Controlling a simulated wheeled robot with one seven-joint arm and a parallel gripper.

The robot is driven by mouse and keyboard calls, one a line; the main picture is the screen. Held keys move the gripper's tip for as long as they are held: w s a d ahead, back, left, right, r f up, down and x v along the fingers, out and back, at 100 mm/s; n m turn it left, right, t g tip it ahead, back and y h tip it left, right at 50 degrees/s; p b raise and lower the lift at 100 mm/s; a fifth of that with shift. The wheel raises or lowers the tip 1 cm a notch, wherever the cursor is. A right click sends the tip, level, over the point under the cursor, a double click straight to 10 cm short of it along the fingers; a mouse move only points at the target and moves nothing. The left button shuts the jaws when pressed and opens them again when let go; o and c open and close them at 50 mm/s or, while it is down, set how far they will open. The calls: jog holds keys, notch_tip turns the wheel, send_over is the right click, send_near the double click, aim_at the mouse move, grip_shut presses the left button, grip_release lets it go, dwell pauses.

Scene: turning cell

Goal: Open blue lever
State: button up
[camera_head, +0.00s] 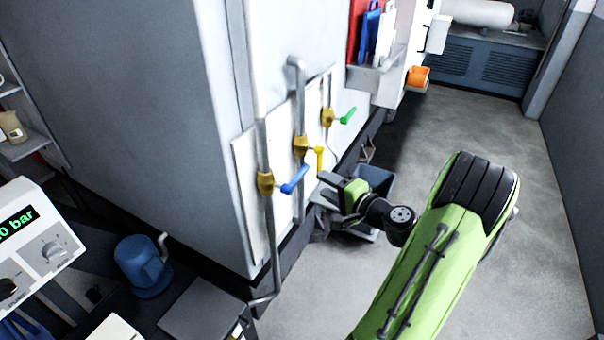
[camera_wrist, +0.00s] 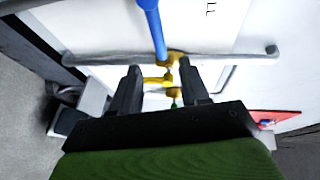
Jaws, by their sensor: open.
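The blue lever (camera_head: 295,179) sits on a brass valve (camera_head: 265,183) on the leftmost vertical pipe and sticks out to the right, across the pipe. In the wrist view the blue lever (camera_wrist: 152,25) comes down from the top edge, beyond the fingertips. My gripper (camera_head: 325,185) is to the right of the blue lever, apart from it, close to the yellow lever (camera_head: 319,158). In the wrist view my gripper (camera_wrist: 159,72) is open with nothing held. The yellow lever (camera_wrist: 153,80) shows between the fingers there; I cannot tell whether they touch it.
A green lever (camera_head: 347,116) is on the third pipe, farther back. Grey bins (camera_head: 374,186) stand on the floor behind my gripper. A wall rack (camera_head: 375,78) with folders hangs beyond the valves. A blue container (camera_head: 143,266) stands at lower left. The floor to the right is clear.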

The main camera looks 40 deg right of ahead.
aim_at(302, 169)
jog(key=w, duration=0.3)
jog(key=w+f, duration=0.1)
jog(key=w, duration=0.2)
jog(key=w+f, duration=0.1)
jog(key=w, duration=0.3)
jog(key=shift+w+d, duration=0.1)
jog(key=shift+d, duration=0.15)
grip_shut()
